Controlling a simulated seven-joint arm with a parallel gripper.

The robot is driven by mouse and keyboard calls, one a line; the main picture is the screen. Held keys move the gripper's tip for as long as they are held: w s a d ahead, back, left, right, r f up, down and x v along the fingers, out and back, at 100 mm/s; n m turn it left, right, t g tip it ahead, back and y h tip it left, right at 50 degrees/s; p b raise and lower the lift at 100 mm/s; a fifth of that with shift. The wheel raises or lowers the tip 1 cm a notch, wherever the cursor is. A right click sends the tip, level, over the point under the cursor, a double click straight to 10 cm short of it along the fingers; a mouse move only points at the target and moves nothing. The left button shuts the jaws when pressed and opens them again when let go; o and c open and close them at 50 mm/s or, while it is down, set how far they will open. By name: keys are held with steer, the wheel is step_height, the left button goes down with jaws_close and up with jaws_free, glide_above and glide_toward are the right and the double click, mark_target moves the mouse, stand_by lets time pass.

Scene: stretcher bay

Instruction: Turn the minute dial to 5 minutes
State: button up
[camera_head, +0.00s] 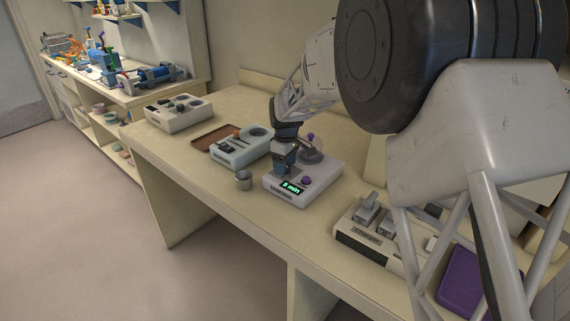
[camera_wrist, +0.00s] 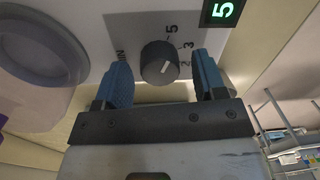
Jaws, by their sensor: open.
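The minute dial (camera_wrist: 160,64) is a dark round knob with a white pointer mark, on a pale panel in the wrist view. Printed numbers 5, 3 and 2 curve around its upper right side. A green display (camera_wrist: 222,10) at the top right reads 5; in the head view the display (camera_head: 291,187) shows a number and "min". My gripper (camera_wrist: 162,60) is open, with one blue finger on each side of the dial and gaps visible between them and it. In the head view my gripper (camera_head: 284,170) is over the pale timer device (camera_head: 322,184) and hides the dial.
Another device (camera_head: 240,148) and brown tray (camera_head: 208,142) lie beyond; a switch box (camera_head: 368,236) is at right.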

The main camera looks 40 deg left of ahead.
steer(key=shift+w+r, duration=0.15)
steer(key=shift+r, duration=3.75)
